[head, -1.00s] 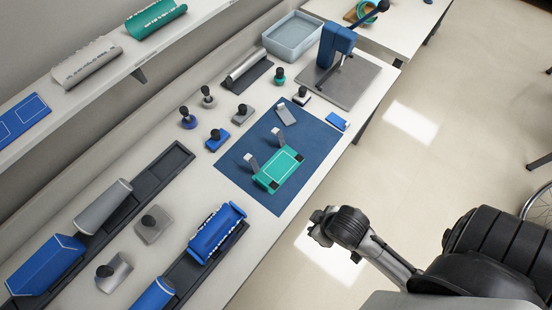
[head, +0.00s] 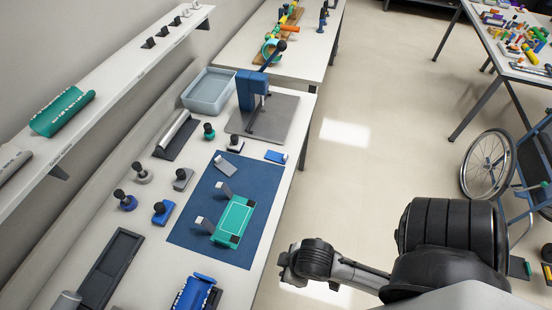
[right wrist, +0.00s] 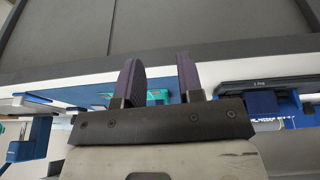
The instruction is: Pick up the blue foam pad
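A small blue block with a pale end (head: 276,156) lies at the right edge of the bench, beyond the blue mat (head: 186,232). I cannot tell for sure whether this block is the blue foam pad; other blue pieces lie nearby. My right arm comes in from the lower right in the head view, its end (head: 290,268) beside the bench's right edge, apart from the block. In the right wrist view my right gripper (right wrist: 160,78) has its two purple fingers apart with nothing held between them. My left gripper is not in view.
A blue press (head: 252,90) and a grey-blue bin (head: 209,90) stand farther back. A wheelchair (head: 490,165) and a cluttered table (head: 500,62) are at the right. Open floor lies between.

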